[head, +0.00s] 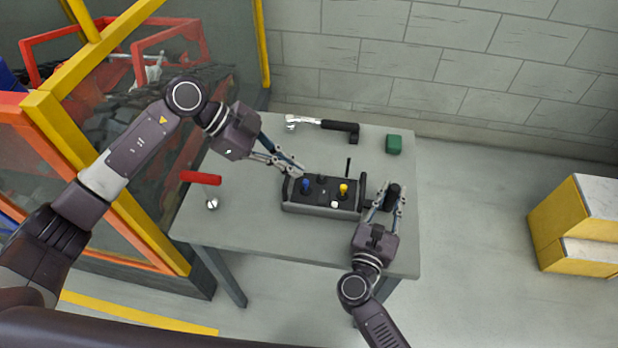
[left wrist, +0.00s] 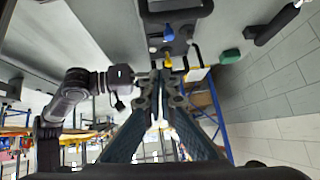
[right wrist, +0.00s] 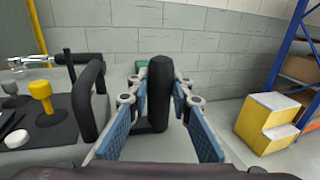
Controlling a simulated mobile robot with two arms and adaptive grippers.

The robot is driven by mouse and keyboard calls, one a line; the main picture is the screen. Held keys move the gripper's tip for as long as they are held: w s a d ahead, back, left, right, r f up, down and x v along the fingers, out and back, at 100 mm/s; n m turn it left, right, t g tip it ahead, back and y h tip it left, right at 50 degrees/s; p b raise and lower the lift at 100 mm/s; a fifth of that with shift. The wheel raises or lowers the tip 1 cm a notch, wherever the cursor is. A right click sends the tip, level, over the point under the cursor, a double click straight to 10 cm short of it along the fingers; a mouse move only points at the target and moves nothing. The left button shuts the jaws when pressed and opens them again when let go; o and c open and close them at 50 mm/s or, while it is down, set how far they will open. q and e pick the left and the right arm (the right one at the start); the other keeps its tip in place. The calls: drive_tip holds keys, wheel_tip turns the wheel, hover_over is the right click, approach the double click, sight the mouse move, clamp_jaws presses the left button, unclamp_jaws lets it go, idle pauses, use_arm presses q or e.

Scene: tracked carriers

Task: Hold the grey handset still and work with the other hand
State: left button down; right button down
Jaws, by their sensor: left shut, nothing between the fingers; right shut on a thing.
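The grey handset (head: 300,208) lies on the table, with a black top carrying a blue lever (head: 305,186), a yellow lever (head: 343,188) and a white button (head: 334,204). My right gripper (head: 392,188) is shut on the black upright grip (right wrist: 160,90) at the handset's right side. My left gripper (head: 299,172) is shut and empty, its tips by the handset's back left edge, near the blue lever. In the left wrist view, the blue lever (left wrist: 168,34) and yellow lever (left wrist: 167,61) show beyond the closed fingers. I cannot tell whether those fingers touch the handset.
The grey table (head: 250,228) also holds a black-handled metal tool (head: 340,126) and a green block (head: 394,144) at the back, and a red-handled item (head: 200,178) with a metal ball (head: 212,204) at left. A yellow-framed fence (head: 110,185) stands close left. Yellow steps (head: 570,225) stand right.

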use_arm(q)
drive_tip(key=shift+v, duration=1.4)
drive_tip(key=shift+w+d+r, duration=0.2)
drive_tip(key=shift+w, duration=0.5)
hover_over(328, 192)
drive_tip(key=a, duration=0.3)
drive_tip(key=f, duration=0.7)
drive_tip(key=shift+s+d+f, duration=0.15)
drive_tip(key=shift+s+d, duration=0.1)
drive_tip(key=shift+w+a+f, duration=0.1)
drive_tip(key=shift+w+f, duration=0.1)
drive_tip(key=shift+f, duration=1.65)
